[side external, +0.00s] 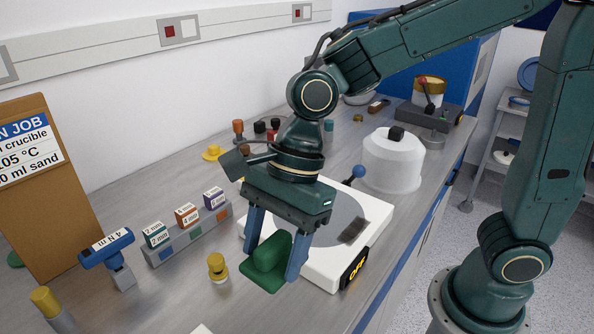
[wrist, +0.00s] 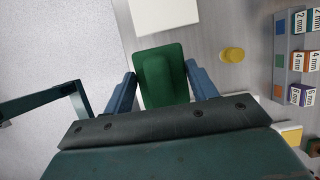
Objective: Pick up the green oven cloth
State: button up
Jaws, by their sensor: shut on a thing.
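The green oven cloth (side external: 270,262) is a folded green piece with a raised middle and a flat base part. It is between the two blue fingers of my gripper (side external: 275,262), in front of the white plate's near left edge. In the wrist view the cloth (wrist: 160,75) fills the gap between the fingers of my gripper (wrist: 162,85). My gripper is shut on the cloth. I cannot tell whether the cloth's base touches the bench or hangs just above it.
A white hotplate unit (side external: 375,215) marked OFF is right behind the gripper. A yellow-topped knob piece (side external: 217,267) stands close left. A grey rack with labelled blocks (side external: 190,235) and a blue-handled tool (side external: 107,250) are farther left. The bench edge lies right.

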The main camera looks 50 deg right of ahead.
aim_at(267, 243)
jog(key=shift+r, duration=2.55)
jog(key=o, duration=0.4)
jog(key=c, duration=0.3)
jog(key=shift+d+f, duration=0.1)
jog(key=shift+d, duration=0.05)
jog(key=shift+w+d, duration=0.15)
jog(key=shift+d, duration=0.05)
jog(key=s+d+f+n+g, duration=0.1)
jog(key=d+f+n, duration=0.2)
jog(key=d, duration=0.8)
jog(key=s+d+f+n+g+h, duration=0.1)
jog(key=d+f+n, duration=0.3)
jog(key=d, duration=0.8)
jog(key=shift+s+d+f+n+g, duration=0.2)
jog(key=shift+s+n+g, duration=0.4)
jog(key=shift+n, duration=0.4)
